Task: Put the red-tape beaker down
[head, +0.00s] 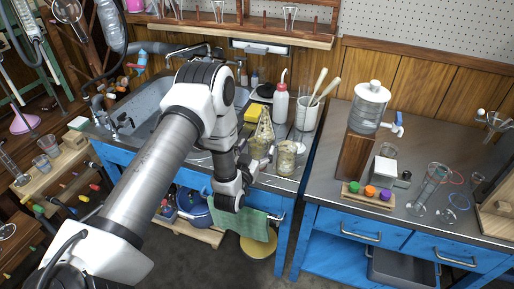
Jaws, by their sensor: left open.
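My left arm reaches over the sink counter and bends down. My left gripper (265,160) is small and partly hidden by its own wrist. It is open, with its fingers pointing right. A glass beaker (287,158) with yellowish contents stands upright just right of the fingertips, near the counter's front edge. I cannot make out red tape on it, nor whether the fingers touch it. A conical flask (264,128) with similar contents stands behind. My right gripper is not in view.
A white wash bottle (280,104) and a container of brushes (306,113) stand behind the beaker. The sink (150,100) is to the left. A green towel (240,222) hangs below the counter edge. Across a gap, the right bench holds a dispenser jar (369,105) on a wooden block.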

